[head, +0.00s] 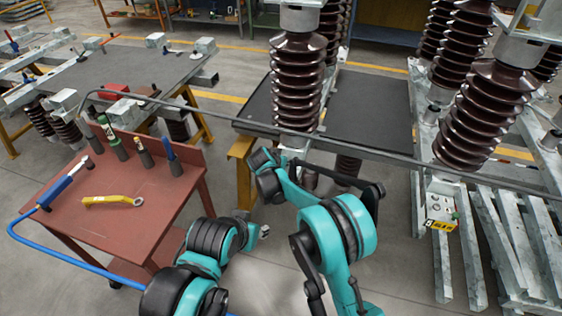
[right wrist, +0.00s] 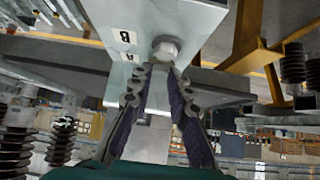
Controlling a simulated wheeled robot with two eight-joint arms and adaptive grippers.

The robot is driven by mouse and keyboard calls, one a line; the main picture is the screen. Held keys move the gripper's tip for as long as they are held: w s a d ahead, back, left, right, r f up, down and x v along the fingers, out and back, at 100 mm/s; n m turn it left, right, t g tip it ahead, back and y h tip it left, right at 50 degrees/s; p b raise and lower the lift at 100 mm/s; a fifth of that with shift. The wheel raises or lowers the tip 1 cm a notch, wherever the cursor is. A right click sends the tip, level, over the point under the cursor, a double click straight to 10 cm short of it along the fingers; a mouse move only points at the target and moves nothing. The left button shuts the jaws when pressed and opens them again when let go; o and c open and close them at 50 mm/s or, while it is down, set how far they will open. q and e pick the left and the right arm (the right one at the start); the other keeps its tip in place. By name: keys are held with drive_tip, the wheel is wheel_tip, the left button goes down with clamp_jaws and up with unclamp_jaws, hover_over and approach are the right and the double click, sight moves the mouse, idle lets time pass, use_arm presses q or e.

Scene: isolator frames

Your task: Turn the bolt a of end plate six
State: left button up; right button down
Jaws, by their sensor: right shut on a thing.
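In the right wrist view, a pale metal end plate (right wrist: 172,14) carries the labels B (right wrist: 126,37) and A (right wrist: 124,55), shown upside down. A grey hex bolt (right wrist: 165,47) sticks out of it beside the labels. My right gripper (right wrist: 160,72) is shut on this bolt, its fingertips at the bolt's head. In the head view, my right arm reaches to the base of the middle brown insulator (head: 298,85), and its gripper cannot be made out there. My left arm ends low in the middle, with its gripper (head: 264,231) mostly hidden; its jaws cannot be read.
A dark table (head: 365,105) stands behind the arms. Brown insulators on metal frames (head: 485,115) stand at the right. Floor is clear between cart and frames.

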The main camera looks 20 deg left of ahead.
drive_tip(key=n+y, duration=0.2)
drive_tip(key=d+n+y, duration=0.1)
drive_tip(key=n+y, duration=0.1)
drive_tip(key=n, duration=0.1)
drive_tip(key=shift+w+d+n+g, duration=0.2)
drive_tip(key=shift+n+g, duration=0.1)
drive_tip(key=shift+g, duration=0.1)
drive_tip(key=shift+w+d+n+g+y, duration=0.1)
drive_tip(key=shift+n+g+y, duration=0.35)
drive_tip(key=shift+n+y, duration=0.5)
drive_tip(key=shift+w+d+n+g+y, duration=0.1)
drive_tip(key=shift+n+g+y, duration=0.45)
drive_tip(key=shift+n, duration=0.7)
drive_tip(key=c, duration=1.4)
unclamp_jaws()
drive_tip(key=shift+v, duration=4)
drive_tip(key=shift+f, duration=0.1)
